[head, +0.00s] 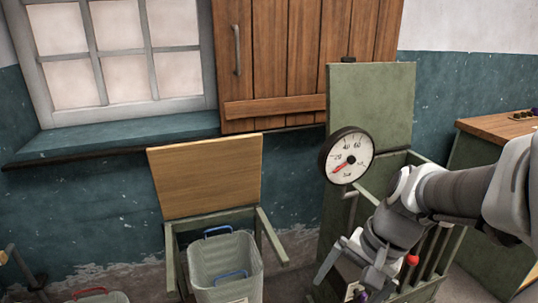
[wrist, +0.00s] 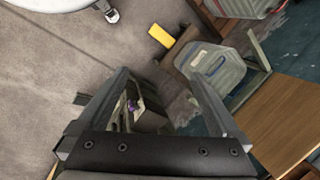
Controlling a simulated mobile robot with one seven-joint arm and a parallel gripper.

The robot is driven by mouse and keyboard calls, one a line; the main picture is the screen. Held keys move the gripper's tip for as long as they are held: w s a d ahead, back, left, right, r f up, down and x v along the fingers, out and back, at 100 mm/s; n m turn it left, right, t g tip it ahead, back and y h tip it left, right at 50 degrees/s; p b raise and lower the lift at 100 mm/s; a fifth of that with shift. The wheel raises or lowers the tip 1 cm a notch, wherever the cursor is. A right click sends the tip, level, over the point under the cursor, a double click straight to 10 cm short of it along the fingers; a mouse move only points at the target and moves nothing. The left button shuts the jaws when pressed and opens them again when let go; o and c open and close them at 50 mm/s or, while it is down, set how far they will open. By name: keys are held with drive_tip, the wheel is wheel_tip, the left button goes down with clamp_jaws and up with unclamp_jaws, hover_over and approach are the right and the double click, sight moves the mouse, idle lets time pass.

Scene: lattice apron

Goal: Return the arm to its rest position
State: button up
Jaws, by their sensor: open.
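My arm reaches in from the right in the head view, bent downward. My gripper (head: 348,275) is low in front of the green slatted stand, below the round gauge. It is open. In the wrist view my gripper (wrist: 157,76) shows two fingers spread apart, with nothing held between them. Beyond the fingers, a box-like thing with a small purple item shows lower down; I cannot tell what it is. Part of the green stand (head: 369,95) is hidden behind my arm.
The gauge (head: 347,156) is close to my forearm. A grey bin (head: 225,268) stands left of my gripper, below a raised wooden lid (head: 206,175). A wooden-topped bench (head: 497,128) is at the right. A yellow block (wrist: 161,35) lies on the floor.

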drive_tip(key=s+r+n+t+h+p, duration=0.1)
drive_tip(key=s+r+n+t+p, duration=0.1)
drive_tip(key=r+p, duration=0.4)
drive_tip(key=s+r+n+t+h+p, duration=0.2)
drive_tip(key=s+r+n+p, duration=0.2)
drive_tip(key=r, duration=0.9)
drive_tip(key=shift+s+d+r+n+t+p, duration=0.2)
drive_tip(key=shift+d+r+n+t+p, duration=0.25)
drive_tip(key=shift+p, duration=0.45)
drive_tip(key=shift+f, duration=0.15)
